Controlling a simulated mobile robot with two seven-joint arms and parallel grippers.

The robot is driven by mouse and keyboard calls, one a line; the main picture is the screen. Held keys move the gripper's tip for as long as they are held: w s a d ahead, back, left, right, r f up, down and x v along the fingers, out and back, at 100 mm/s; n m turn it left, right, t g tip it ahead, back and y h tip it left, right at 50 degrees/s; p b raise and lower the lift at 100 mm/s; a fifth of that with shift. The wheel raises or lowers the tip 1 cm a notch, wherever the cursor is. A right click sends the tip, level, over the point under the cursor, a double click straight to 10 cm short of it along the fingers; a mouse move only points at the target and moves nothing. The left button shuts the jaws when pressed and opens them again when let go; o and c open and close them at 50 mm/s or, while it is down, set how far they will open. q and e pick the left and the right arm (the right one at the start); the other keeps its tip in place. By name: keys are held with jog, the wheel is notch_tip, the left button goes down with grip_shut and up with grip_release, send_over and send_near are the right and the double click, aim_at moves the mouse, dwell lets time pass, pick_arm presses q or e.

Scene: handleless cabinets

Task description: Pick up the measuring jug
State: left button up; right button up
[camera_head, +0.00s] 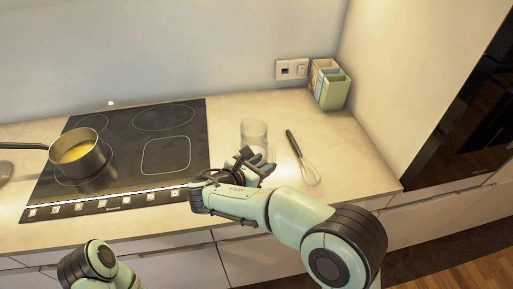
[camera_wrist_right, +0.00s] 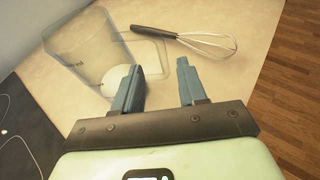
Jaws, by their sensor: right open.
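The measuring jug (camera_head: 254,131) is clear and stands upright on the counter, just right of the cooktop. In the right wrist view the jug (camera_wrist_right: 92,48) is at the upper left, with its handle on the whisk side. My right gripper (camera_head: 262,163) is open and empty, in front of the jug in the head view. In the right wrist view its two fingers (camera_wrist_right: 160,75) are apart, with the jug beyond and to the left of them. The jug's lower part is partly hidden by the gripper. My left arm shows at the bottom left, but its gripper is out of view.
A whisk (camera_head: 304,160) lies right of the jug. A pot (camera_head: 78,153) with yellow contents sits on the black cooktop (camera_head: 130,130). A green container (camera_head: 334,91) stands at the back near the wall outlet (camera_head: 291,69). The counter right of the whisk is clear.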

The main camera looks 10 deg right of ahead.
aim_at(273, 160)
jog(key=shift+x, duration=1)
jog(key=shift+s+x, duration=0.2)
jog(key=shift+x, duration=2.5)
jog(key=shift+d+f, duration=0.1)
jog(key=shift+d, duration=0.05)
grip_shut()
